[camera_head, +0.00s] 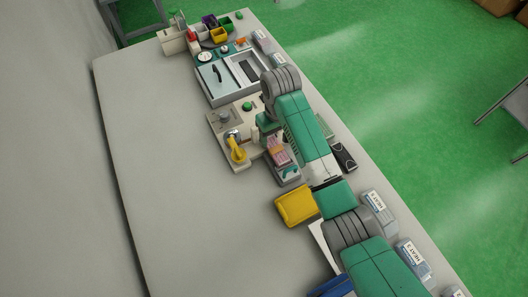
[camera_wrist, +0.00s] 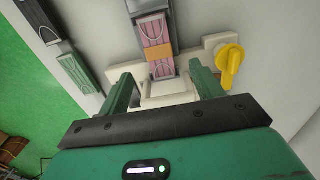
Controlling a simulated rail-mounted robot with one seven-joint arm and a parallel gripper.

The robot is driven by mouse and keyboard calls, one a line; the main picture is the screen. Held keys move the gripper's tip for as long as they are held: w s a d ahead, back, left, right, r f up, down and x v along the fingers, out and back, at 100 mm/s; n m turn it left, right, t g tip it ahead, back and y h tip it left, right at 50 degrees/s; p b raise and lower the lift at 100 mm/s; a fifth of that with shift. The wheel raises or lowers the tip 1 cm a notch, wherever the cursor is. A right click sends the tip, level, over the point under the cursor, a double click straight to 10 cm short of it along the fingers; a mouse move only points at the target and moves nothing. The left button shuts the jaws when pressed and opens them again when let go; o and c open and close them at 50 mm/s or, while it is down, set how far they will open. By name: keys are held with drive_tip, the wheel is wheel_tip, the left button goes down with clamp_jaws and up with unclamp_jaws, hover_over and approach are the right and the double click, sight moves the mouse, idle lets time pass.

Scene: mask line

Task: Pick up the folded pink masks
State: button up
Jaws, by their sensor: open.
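The folded pink masks (camera_wrist: 152,31) lie as a stack with an orange band (camera_wrist: 161,69) around it, in the wrist view just beyond my fingertips. They sit in a grey holder (camera_wrist: 174,11). In the head view the pink masks (camera_head: 279,152) show beside my arm, in the grey holder (camera_head: 289,176). My gripper (camera_wrist: 160,74) is open, with its two green fingers apart and nothing held between them. The near end of the stack lies roughly between the finger lines; I cannot tell the height gap. In the head view my gripper (camera_head: 266,128) is partly hidden by my arm.
A beige fixture with a yellow lever (camera_head: 237,150) stands left of the masks; the lever (camera_wrist: 229,62) is right in the wrist view. A yellow tray (camera_head: 296,206) and a black device (camera_head: 344,157) are close by. The table's left side (camera_head: 160,200) is clear.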

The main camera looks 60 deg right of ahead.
sight(277, 150)
drive_tip(key=f, duration=0.2)
drive_tip(key=f+b, duration=0.1)
drive_tip(key=f, duration=0.3)
drive_tip(key=shift+s+f, duration=0.3)
drive_tip(key=shift+s, duration=0.1)
drive_tip(key=shift+w+f, duration=0.1)
drive_tip(key=shift+f, duration=0.4)
drive_tip(key=c, duration=1.1)
drive_tip(key=shift+c, duration=0.2)
drive_tip(key=shift+r, duration=0.15)
